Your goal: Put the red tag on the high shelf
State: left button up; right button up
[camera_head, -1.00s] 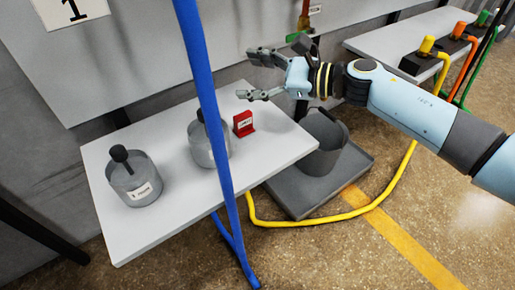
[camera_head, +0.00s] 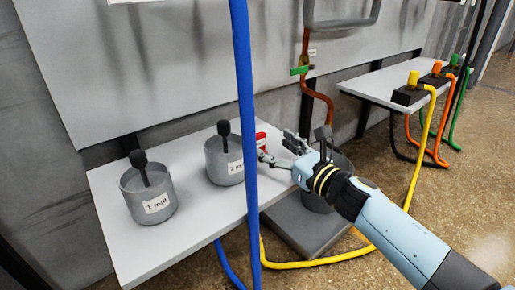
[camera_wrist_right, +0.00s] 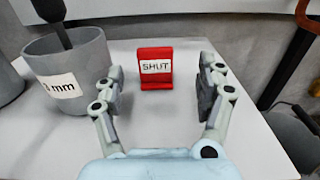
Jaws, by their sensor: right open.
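The red tag (camera_wrist_right: 155,68), lettered "SHUT", stands upright on the low white shelf (camera_wrist_right: 148,115) between and just beyond my open right fingers in the right wrist view. In the head view the red tag (camera_head: 261,138) is partly hidden behind the blue hose and beside a grey pot. My right gripper (camera_head: 279,148) is open and empty, close to the tag. Its fingers (camera_wrist_right: 160,92) are on either side of the tag's near space, not touching it. My left gripper is not in view. I cannot identify the high shelf for sure.
Grey pots with black-knobbed rods stand on the shelf: one (camera_head: 148,190) at left, another (camera_head: 224,160) close to the tag. A blue hose (camera_head: 246,110) hangs in front. A grey bucket (camera_head: 322,195) stands on a tray at right. A second table (camera_head: 385,85) carries coloured connectors.

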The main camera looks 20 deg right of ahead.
aim_at(259, 138)
jog(key=x, duration=0.6)
jog(key=shift+w+a+b, duration=0.1)
jog(key=shift+a+b, duration=0.25)
jog(key=shift+b, duration=0.05)
jog(key=c, duration=1.2)
jog(key=shift+o, duration=0.2)
jog(key=shift+r, duration=0.1)
